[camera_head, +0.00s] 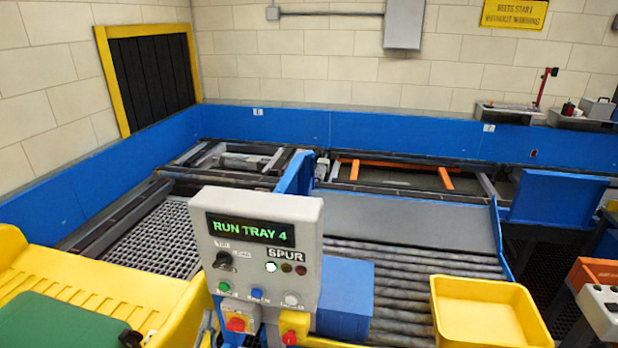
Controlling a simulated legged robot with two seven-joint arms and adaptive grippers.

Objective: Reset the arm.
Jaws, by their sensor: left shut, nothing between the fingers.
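Only a small dark part of my left gripper (131,339) shows at the bottom edge, in front of the yellow and green surface at the left. It is shut and holds nothing. The rest of my left arm is out of the picture. My right gripper is not in view. A grey control panel (308,225) stands at the middle front, apart from my left gripper. Its lit display (250,230) reads RUN TRAY 4. A black selector knob, a lit white lamp and green, blue and white buttons are on its face.
Below the panel are yellow boxes with red buttons (236,325). A yellow tray (485,312) rests on the roller conveyor (400,262) at right. A blue block (345,295) stands beside the panel. A grey control box (603,310) is at the right edge. Blue walls border the conveyor.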

